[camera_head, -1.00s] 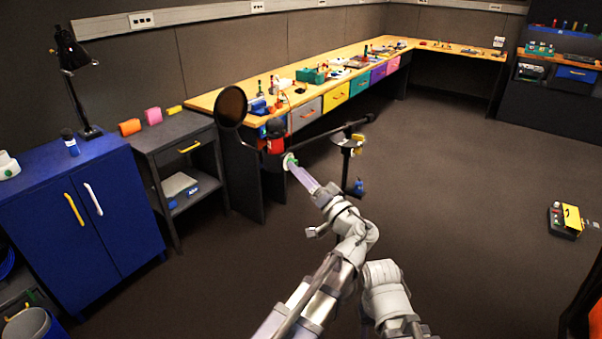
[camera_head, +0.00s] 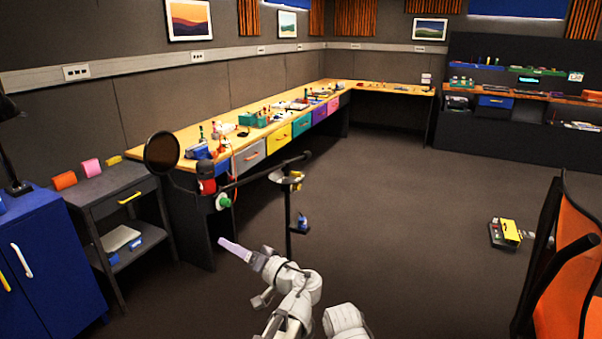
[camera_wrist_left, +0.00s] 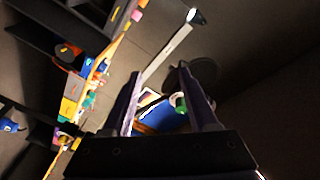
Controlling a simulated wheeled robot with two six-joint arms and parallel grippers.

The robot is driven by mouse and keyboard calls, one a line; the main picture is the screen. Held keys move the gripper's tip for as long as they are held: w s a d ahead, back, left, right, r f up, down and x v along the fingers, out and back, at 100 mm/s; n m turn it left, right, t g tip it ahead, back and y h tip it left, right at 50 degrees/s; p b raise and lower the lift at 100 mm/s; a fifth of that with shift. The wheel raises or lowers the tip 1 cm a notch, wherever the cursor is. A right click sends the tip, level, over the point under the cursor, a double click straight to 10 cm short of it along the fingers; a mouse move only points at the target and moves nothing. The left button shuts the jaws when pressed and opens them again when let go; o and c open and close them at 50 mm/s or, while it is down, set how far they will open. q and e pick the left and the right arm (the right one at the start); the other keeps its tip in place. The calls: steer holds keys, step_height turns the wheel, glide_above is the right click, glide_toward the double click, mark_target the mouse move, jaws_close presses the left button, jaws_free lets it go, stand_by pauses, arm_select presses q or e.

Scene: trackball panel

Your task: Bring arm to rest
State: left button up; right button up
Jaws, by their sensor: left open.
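My left gripper (camera_head: 225,243) shows in the head view at the end of my pale arm, low and left of centre. It stands in free air, below and apart from a green-and-white round part (camera_head: 223,201) on a dark boom stand (camera_head: 288,215). In the left wrist view its two fingers (camera_wrist_left: 160,75) are spread apart, and I see nothing held between them. The green part (camera_wrist_left: 181,102) shows beyond the fingers there. My right gripper is not in view.
The boom carries a black disc (camera_head: 162,152) and a red-and-black piece (camera_head: 206,178). A long wooden workbench (camera_head: 145,145), a grey side table (camera_head: 100,190) and a blue cabinet (camera_head: 50,255) stand left. An orange chair (camera_head: 570,290) is at right. The middle floor is open.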

arm_select(q)
steer(key=s+a+f+g+h, duration=0.1)
steer(key=s+f+g+h, duration=0.25)
steer(key=f, duration=0.55)
steer(key=s+a+f+g+h, duration=0.1)
steer(key=s+f+g+h, duration=0.3)
steer(key=f, duration=0.5)
steer(key=s+d+f+m+h, duration=0.2)
steer(key=s+d+f+h, duration=0.35)
steer(key=d+h, duration=0.2)
steer(key=s+d+r+m+g+p, duration=0.1)
steer(key=s+d+r+m+p, duration=0.1)
steer(key=d+r+p, duration=0.3)
steer(key=s+d+r+m+g+p, duration=0.1)
steer(key=s+d+r+m+p, duration=0.1)
steer(key=s+d+r+p, duration=0.2)
step_height(320, 180, up, 2)
steer(key=shift+s+d+p, duration=0.3)
steer(key=shift+d+p, duration=0.15)
steer(key=shift+d, duration=0.75)
